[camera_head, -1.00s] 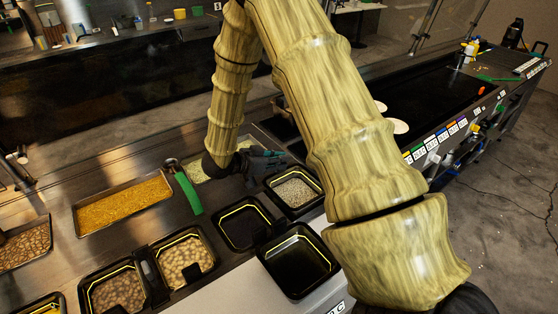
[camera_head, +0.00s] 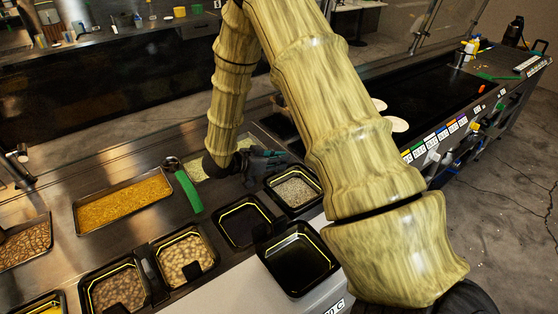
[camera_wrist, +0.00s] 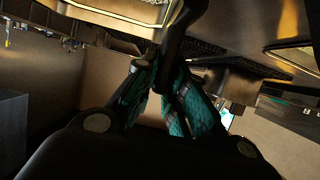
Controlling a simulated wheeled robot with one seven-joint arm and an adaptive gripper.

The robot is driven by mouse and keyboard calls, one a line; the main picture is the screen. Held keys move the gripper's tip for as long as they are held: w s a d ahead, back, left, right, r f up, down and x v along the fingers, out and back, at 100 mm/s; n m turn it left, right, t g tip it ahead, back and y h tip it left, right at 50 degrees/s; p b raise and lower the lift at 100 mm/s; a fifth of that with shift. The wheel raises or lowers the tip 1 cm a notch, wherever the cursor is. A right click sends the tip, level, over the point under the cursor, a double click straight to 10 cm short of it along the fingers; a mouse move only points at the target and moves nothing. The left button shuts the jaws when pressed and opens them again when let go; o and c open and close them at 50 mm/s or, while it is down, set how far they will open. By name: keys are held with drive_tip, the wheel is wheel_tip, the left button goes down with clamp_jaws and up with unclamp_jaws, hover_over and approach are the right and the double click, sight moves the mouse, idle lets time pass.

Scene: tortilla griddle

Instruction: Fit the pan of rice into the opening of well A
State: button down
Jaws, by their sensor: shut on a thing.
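The pan of rice (camera_head: 297,187) is a black square pan with a yellow line inside its rim and pale grains in it. It is right of centre in the head view, beside my arm. My gripper (camera_head: 268,158) is at its far left side. In the wrist view my gripper (camera_wrist: 172,88), with teal finger pads, is shut on a dark upright piece, seemingly the pan's handle. An empty black opening or pan (camera_head: 242,224) with a yellow line lies left of and nearer than the rice. I cannot read which well is A, or tell whether the pan is lifted.
Another empty black pan (camera_head: 300,258) stands at the near edge. Two pans of beans (camera_head: 184,258) are at the left front. A tray of yellow food (camera_head: 124,202) and a green-handled tool (camera_head: 188,192) lie behind. A dark griddle (camera_head: 422,102) is at the right.

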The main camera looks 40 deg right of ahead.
sight(279, 173)
drive_tip(key=shift+f, duration=2)
idle(3.8)
drive_tip(key=c, duration=1.2)
unclamp_jaws()
drive_tip(key=shift+c, duration=0.2)
drive_tip(key=shift+a, duration=0.1)
drive_tip(key=shift+p+v, duration=1.45)
drive_tip(key=shift+v, duration=2.45)
